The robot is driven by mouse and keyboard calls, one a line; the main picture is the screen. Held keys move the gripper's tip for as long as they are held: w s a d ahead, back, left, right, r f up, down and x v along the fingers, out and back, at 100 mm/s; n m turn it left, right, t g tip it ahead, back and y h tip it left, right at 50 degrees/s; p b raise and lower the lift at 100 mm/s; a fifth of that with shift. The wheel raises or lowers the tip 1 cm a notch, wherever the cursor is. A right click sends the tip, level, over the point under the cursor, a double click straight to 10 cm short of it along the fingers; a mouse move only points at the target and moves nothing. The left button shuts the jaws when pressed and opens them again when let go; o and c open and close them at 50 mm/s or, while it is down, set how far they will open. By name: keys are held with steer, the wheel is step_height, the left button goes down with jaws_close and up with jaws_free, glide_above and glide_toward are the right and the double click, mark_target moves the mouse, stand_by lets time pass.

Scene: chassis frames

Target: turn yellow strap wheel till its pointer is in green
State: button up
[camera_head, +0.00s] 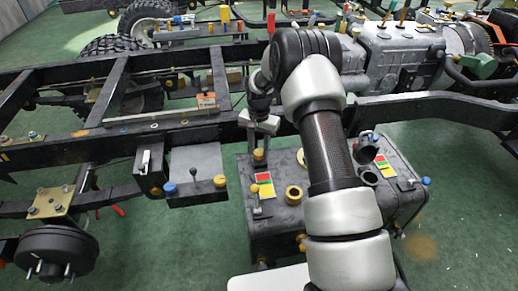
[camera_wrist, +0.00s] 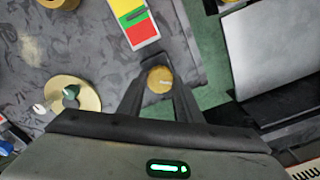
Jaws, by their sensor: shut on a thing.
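My gripper (camera_wrist: 160,84) is shut on a small round yellow wheel (camera_wrist: 160,78), which sits between the fingertips in the wrist view. In the head view the gripper (camera_head: 259,138) reaches down to the yellow wheel (camera_head: 258,155) at the back left edge of a dark grey tank. A card with red, green and yellow fields (camera_wrist: 140,32) lies close to the wheel; it also shows in the head view (camera_head: 264,184).
The grey tank (camera_head: 280,225) carries a yellow ring (camera_head: 294,195) and a second coloured card (camera_head: 384,166) to the right. Dark frame rails run behind.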

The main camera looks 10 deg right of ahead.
mark_target(259, 152)
stand_by(0.3)
steer(key=o, duration=1)
steer(key=shift+o, duration=0.2)
step_height(259, 152, up, 17)
steer(key=p, duration=0.3)
steer(key=shift+r, duration=0.2)
